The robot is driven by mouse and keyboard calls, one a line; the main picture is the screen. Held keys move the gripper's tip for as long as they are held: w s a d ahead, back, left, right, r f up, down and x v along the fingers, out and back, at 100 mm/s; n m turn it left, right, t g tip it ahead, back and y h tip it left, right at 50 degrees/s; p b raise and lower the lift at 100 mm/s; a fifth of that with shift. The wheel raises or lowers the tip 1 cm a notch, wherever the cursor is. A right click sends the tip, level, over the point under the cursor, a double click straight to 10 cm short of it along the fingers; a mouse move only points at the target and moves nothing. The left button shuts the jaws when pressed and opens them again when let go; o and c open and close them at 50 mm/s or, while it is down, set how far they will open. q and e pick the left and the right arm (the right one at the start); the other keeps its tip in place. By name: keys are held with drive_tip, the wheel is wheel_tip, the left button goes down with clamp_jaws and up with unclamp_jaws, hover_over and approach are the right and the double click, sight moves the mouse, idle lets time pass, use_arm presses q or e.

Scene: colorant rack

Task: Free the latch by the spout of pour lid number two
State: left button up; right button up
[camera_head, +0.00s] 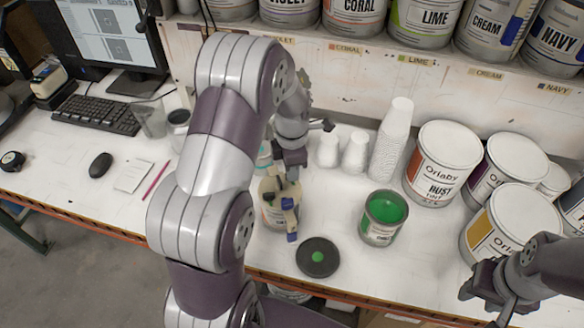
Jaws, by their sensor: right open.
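A can with a beige pour lid (284,196) stands near the table's front, just right of my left arm, which hides part of it. A small blue piece (292,237) shows low on its front side. No number can be read on the lid, and I cannot tell which part is the latch. My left gripper (289,172) points down at the top of this lid; its fingertips are too small and covered to tell open from shut, or whether they touch. My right gripper (484,291) is open and empty at the lower right, near the table's front edge.
An open can of green paint (382,217) and a dark round lid with a green spot (317,257) are right of the pour-lid can. White cups (391,140) stand behind. Orlaby cans (441,165) crowd the right. A keyboard (97,114) and mouse (101,164) lie left.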

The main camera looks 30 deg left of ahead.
use_arm(q)
drive_tip(key=shift+o, duration=0.2)
drive_tip(key=shift+r, duration=0.1)
wheel_tip(320, 180, up, 7)
drive_tip(key=shift+r+b, duration=0.2)
drive_tip(key=shift+b, duration=0.95)
wheel_tip(320, 180, up, 5)
drive_tip(key=p, duration=0.3)
drive_tip(key=shift+p, duration=0.35)
